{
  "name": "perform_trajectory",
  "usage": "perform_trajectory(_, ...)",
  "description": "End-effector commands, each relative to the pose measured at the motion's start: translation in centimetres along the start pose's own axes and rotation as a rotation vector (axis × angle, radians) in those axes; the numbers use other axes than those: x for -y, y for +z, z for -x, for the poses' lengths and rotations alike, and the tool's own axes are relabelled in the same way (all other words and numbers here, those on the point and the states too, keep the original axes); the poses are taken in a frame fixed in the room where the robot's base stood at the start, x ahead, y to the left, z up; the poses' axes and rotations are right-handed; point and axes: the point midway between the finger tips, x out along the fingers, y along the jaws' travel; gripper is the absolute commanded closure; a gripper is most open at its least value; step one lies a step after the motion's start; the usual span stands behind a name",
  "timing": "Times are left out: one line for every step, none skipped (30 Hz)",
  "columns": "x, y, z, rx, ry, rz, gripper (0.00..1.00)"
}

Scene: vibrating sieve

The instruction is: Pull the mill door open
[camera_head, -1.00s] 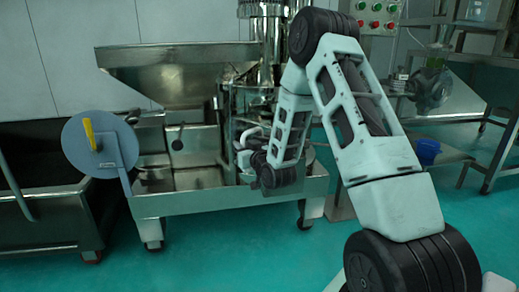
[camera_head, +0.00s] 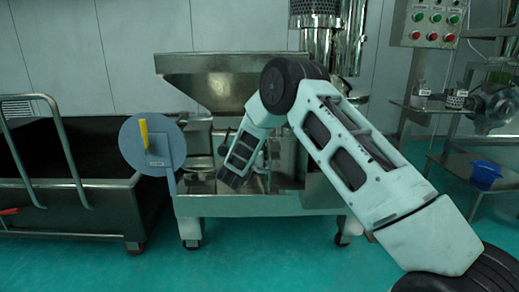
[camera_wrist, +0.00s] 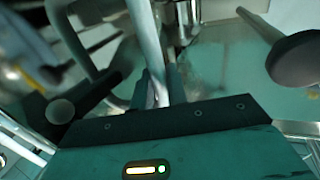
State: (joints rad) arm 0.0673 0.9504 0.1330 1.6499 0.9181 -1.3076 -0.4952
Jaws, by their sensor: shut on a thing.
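The mill is a steel machine with a wide hopper (camera_head: 215,78) and a wheeled base frame (camera_head: 260,207). A round grey plate (camera_head: 135,158) with a yellow handle (camera_head: 144,132) stands at its left side. My forearm and wrist cover the middle of the mill, so the door and its opening are not clearly visible. In the wrist view my gripper (camera_wrist: 160,95) is shut on a slim grey bar (camera_wrist: 147,40), which I cannot surely identify as the door's handle. Dark round knobs (camera_wrist: 60,111) lie to either side of it.
A dark wheeled bin (camera_head: 95,215) with metal rails stands at the left. A control box with buttons (camera_head: 427,25) and a steel table with a blue bucket (camera_head: 485,174) are at the right. The green floor in front is clear.

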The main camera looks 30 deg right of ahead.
Motion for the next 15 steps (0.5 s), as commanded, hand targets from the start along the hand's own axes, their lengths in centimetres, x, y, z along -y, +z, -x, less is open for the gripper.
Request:
perform_trajectory(0.24, -0.09, -0.15, -0.002, 0.010, -0.002, 1.00)
perform_trajectory(0.32, -0.09, -0.21, -0.002, 0.014, -0.001, 1.00)
perform_trajectory(0.41, -0.07, -0.28, -0.002, 0.020, 0.000, 1.00)
perform_trajectory(0.45, -0.06, -0.33, -0.001, 0.024, 0.000, 1.00)
perform_trajectory(0.49, -0.06, -0.38, -0.001, 0.027, -0.001, 1.00)
perform_trajectory(0.52, -0.05, -0.42, -0.001, 0.030, -0.001, 1.00)
perform_trajectory(0.53, -0.04, -0.44, -0.001, 0.032, 0.000, 1.00)
perform_trajectory(0.54, -0.04, -0.46, -0.001, 0.033, 0.000, 1.00)
perform_trajectory(0.54, -0.04, -0.47, -0.002, 0.034, 0.000, 1.00)
perform_trajectory(0.54, -0.04, -0.48, -0.002, 0.034, 0.000, 1.00)
perform_trajectory(0.53, -0.04, -0.49, -0.002, 0.035, 0.000, 1.00)
perform_trajectory(0.52, -0.04, -0.49, -0.002, 0.035, 0.000, 1.00)
perform_trajectory(0.51, -0.04, -0.50, -0.002, 0.035, 0.000, 1.00)
perform_trajectory(0.51, -0.04, -0.50, -0.002, 0.035, 0.000, 1.00)
perform_trajectory(0.50, -0.05, -0.50, -0.002, 0.035, 0.000, 1.00)
